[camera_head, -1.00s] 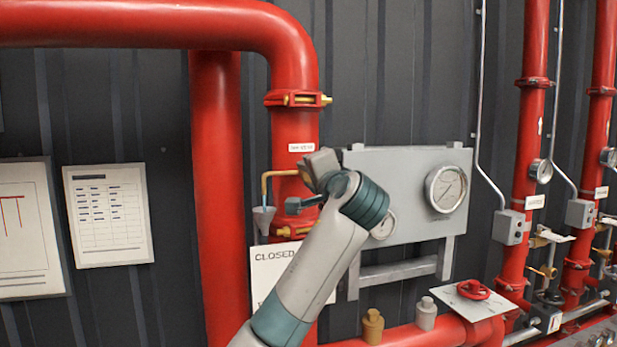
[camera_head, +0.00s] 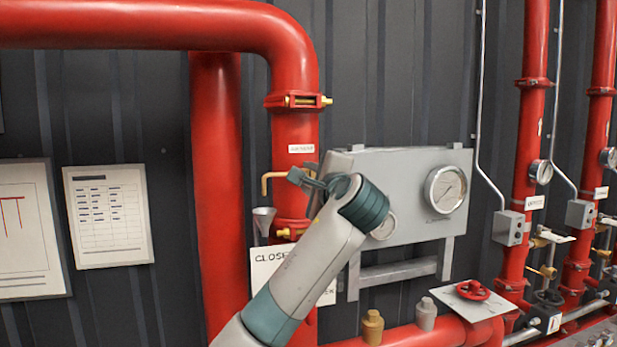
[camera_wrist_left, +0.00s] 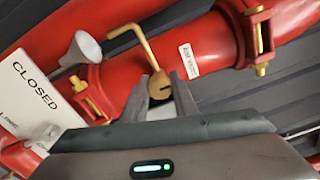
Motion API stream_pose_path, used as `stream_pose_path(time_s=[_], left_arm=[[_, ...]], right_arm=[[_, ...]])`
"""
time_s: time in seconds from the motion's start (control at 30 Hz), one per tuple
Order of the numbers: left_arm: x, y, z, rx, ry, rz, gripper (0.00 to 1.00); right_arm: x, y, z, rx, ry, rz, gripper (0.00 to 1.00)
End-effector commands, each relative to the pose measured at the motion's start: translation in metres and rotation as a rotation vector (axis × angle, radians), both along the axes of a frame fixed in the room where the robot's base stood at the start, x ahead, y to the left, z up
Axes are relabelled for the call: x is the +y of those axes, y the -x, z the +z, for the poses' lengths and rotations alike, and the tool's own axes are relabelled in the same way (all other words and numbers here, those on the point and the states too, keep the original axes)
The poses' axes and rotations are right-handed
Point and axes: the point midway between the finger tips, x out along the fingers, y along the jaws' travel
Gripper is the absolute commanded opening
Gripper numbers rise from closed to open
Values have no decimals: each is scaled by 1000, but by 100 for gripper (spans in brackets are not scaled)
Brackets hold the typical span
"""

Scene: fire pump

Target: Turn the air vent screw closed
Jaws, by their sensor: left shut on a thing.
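The brass air vent screw (camera_wrist_left: 159,84) is on the red vertical pipe (camera_head: 293,130), beside a white label (camera_wrist_left: 188,59). A bent brass tube (camera_wrist_left: 138,45) runs from it towards a grey funnel (camera_wrist_left: 84,50). My left gripper (camera_head: 305,180) is at the vent, its arm coming up from below. In the left wrist view its two grey fingers (camera_wrist_left: 160,92) lie on either side of the screw, shut on it. In the head view the fingers and wrist hide the screw. My right gripper is in neither view.
A grey panel with a large gauge (camera_head: 446,190) and a smaller gauge (camera_head: 383,225) stands close to the right of my wrist. A white CLOSED sign (camera_head: 268,275) hangs below the funnel, partly behind my arm. A red clamp (camera_head: 290,230) sits below the vent.

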Motion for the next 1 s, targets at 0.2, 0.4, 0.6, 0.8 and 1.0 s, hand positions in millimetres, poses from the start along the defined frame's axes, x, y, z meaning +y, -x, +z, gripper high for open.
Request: stream_pose_path(time_s=[0.2, 0.4, 0.6, 0.8, 1.0], left_arm=[[-1, 0, -2, 5, -6, -1, 3], [-1, 0, -2, 5, -5, 0, 40], [0, 0, -1, 3, -3, 0, 44], [-1, 1, -1, 2, -3, 0, 44], [-6, 14, -2, 0, -2, -1, 44]], right_arm=[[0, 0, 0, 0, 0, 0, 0], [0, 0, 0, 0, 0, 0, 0], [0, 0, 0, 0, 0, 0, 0], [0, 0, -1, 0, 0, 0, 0], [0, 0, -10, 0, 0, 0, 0]])
